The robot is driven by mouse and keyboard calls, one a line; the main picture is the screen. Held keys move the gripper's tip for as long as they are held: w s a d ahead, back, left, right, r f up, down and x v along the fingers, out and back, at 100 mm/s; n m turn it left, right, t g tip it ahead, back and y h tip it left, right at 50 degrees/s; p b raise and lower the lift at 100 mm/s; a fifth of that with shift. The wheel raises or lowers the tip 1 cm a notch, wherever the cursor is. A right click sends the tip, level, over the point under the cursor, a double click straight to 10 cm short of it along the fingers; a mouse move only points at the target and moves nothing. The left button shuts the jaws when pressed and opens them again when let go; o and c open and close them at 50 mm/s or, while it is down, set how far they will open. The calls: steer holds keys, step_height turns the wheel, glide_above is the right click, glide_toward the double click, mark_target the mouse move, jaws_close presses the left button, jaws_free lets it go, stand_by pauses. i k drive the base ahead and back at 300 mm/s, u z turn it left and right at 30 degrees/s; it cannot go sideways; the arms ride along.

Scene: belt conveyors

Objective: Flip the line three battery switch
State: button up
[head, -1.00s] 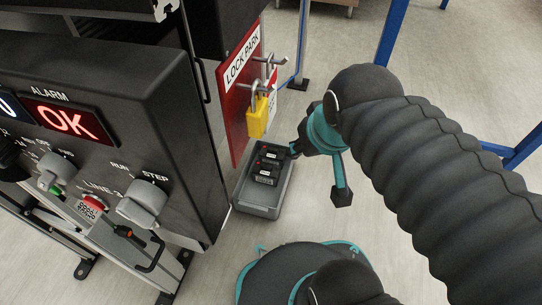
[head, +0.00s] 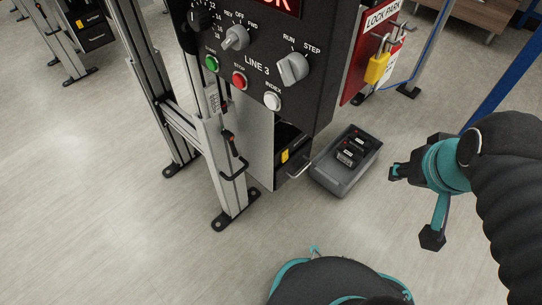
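The LINE 3 control panel (head: 262,60) stands at the top centre. It carries a REV/OFF/FWD knob (head: 235,38), a RUN/STEP knob (head: 292,68), and green START (head: 211,63), red STOP (head: 239,80) and white INDEX (head: 272,101) buttons. Below it is a dark box with a yellow label (head: 285,155) and a metal handle (head: 300,170). No switch marked as battery can be made out. My gripper (head: 415,205) is right of the panel and box, its fingers spread apart and empty, touching nothing.
A grey tray (head: 327,178) with dark labelled blocks (head: 354,145) lies on the floor between the box and my gripper. A red LOCK PARK board (head: 355,60) holds a yellow padlock (head: 377,68). Aluminium legs (head: 222,165) stand left. Floor at lower left is clear.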

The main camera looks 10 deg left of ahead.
mark_target(285, 155)
steer(key=z, duration=1.45)
steer(key=i, duration=1.15)
steer(key=u, duration=3.45)
